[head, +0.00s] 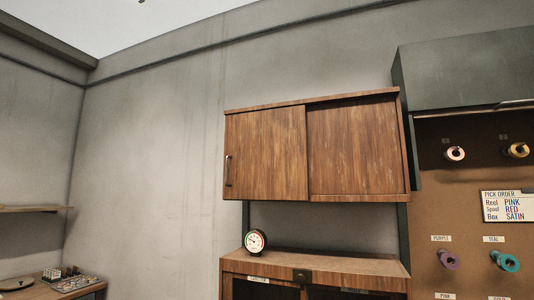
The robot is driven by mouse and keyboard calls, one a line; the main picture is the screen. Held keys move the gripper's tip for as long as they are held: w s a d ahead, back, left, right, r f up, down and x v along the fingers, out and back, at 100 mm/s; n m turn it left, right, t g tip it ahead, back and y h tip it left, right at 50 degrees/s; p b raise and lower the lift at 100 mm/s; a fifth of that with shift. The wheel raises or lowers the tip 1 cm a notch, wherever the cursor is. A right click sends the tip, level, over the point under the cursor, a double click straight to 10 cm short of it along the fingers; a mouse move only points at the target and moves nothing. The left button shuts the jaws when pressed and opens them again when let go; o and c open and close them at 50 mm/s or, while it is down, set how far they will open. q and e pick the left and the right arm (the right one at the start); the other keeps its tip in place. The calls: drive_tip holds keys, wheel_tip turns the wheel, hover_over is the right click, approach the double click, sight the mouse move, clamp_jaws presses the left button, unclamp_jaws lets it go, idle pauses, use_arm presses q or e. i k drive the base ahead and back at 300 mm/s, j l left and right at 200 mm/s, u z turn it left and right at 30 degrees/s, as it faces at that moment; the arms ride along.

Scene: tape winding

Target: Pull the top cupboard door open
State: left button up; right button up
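The top cupboard (354,99) is a brown wooden wall cabinet right of centre in the head view. Its left door (268,155) covers the left half and looks shut. A dark vertical handle (228,170) sits near that door's left edge. The right half shows a wooden panel (355,147) that looks set slightly behind the left door's edge. No inside of the cupboard shows. Neither of my grippers is in view.
Below stands a wooden cabinet (345,265) with a round white dial (255,242) on top. At right is a spool board (440,215) with hanging reels and a pick order sign (509,206). A bench (50,290) with small items is at lower left. The wall left of the cupboard is bare.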

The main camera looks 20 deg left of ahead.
sight(265, 151)
drive_tip(key=i+j+z, duration=0.15)
drive_tip(key=j, duration=0.75)
drive_tip(key=j+z, duration=0.15)
drive_tip(key=j, duration=0.75)
drive_tip(key=i, duration=0.05)
